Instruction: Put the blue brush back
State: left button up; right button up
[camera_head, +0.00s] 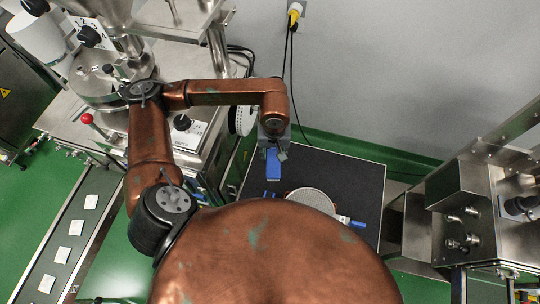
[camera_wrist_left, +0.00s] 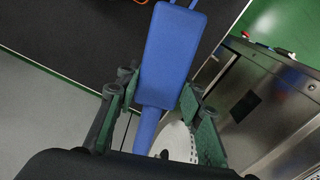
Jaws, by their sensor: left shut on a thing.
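The blue brush (camera_head: 273,166) hangs below my left gripper (camera_head: 274,148), above the dark table top (camera_head: 335,172). In the left wrist view the blue brush (camera_wrist_left: 172,52) shows a wide block at its far end and a narrower stem running back between the green fingers of my left gripper (camera_wrist_left: 158,112). The gripper is shut on that stem. In the head view the brush appears over the table's back left part, apart from the surface as far as I can tell. My right gripper is not in view.
A round grey mesh disc (camera_head: 312,198) lies on the table, partly hidden by my body. A blue-and-white item (camera_head: 350,221) lies to its right. Steel machines stand left and right (camera_head: 470,215). A grey wall (camera_head: 370,70) is behind. The table's back right is bare.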

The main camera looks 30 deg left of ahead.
aim_at(268, 165)
pick_arm(q)
jog(key=s+n+p, duration=0.1)
jog(key=n, duration=0.1)
jog(key=s+n+p, duration=0.1)
jog(key=n, duration=0.1)
jog(key=s+n+p, duration=0.1)
jog(key=s+n, duration=0.1)
jog(key=shift+f+n, duration=0.1)
jog(key=shift+n, duration=0.2)
jog(key=w+a+f+n+p, duration=0.1)
jog(key=w+a+f+p, duration=0.1)
jog(key=w+f, duration=0.1)
jog(key=w+a+f+n+p, duration=0.1)
jog(key=w+a+f+p, duration=0.1)
jog(key=a+f, duration=0.1)
jog(key=w+a+f+n+p, duration=0.1)
jog(key=w+a+f+p, duration=0.1)
jog(key=w+f, duration=0.1)
jog(key=shift+w+a+f+n, duration=0.15)
jog(key=shift+w+a+n, duration=0.15)
jog(key=shift+a+n, duration=0.1)
jog(key=shift+w+a+f, duration=0.2)
jog(key=shift+w+f, duration=0.1)
jog(key=shift+f, duration=0.2)
notch_tip(268, 165, down, 3)
jog(key=shift+w+r+p, duration=0.1)
jog(key=shift+p, duration=0.85)
jog(key=shift+f, duration=0.25)
jog(key=shift+a, duration=0.1)
